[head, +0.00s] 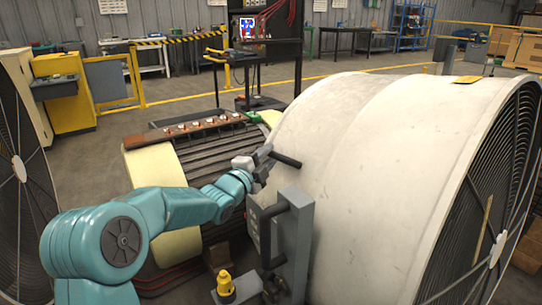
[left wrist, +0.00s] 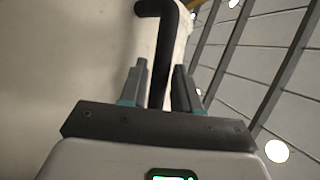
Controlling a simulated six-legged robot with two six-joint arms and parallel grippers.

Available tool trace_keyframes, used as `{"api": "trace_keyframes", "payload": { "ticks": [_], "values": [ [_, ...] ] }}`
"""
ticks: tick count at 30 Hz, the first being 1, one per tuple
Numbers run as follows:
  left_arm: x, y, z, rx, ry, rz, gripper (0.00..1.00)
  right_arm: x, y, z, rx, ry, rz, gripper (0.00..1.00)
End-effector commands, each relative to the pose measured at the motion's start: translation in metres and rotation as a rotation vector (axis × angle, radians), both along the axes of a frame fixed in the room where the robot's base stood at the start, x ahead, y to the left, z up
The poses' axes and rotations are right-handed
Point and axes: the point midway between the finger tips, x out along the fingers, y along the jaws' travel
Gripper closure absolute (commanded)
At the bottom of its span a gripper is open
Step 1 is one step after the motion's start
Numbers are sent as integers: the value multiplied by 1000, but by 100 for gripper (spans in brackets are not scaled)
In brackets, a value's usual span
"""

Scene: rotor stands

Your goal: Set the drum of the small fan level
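A big off-white drum (head: 370,150) with a dark grille and hub on its right end fills the right half of the head view. I cannot tell for sure whether it is the small fan's. A black bar handle (head: 286,160) sticks out from its left side. My left gripper (head: 262,162) is at this handle. In the left wrist view the handle (left wrist: 163,45) runs down between the two fingers (left wrist: 158,85), close to both; whether they press on it is unclear. A small yellow piece (head: 467,79) lies on top of the drum. My right gripper does not show.
A grey upright bracket with a black handle (head: 275,240) stands before the drum, near a yellow knob (head: 225,285). A slatted cylinder with cream rims (head: 160,180) lies behind my arm. Another grilled fan (head: 20,170) is at the left edge. Open floor lies beyond.

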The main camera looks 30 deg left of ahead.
Motion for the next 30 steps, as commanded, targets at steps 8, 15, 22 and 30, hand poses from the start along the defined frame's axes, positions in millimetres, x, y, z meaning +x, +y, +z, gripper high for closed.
{"api": "trace_keyframes", "payload": {
  "ticks": [8, 15, 22, 30],
  "values": [
    [19, -1, 2, -1, 0, -2, 68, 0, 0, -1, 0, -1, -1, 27],
    [19, 0, 2, -1, 0, -1, 75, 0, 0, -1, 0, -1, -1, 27],
    [19, 0, 2, 0, 0, -1, 100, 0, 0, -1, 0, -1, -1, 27],
    [20, 3, 9, 32, -14, -1, 100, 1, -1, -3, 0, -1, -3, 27]
  ]
}}
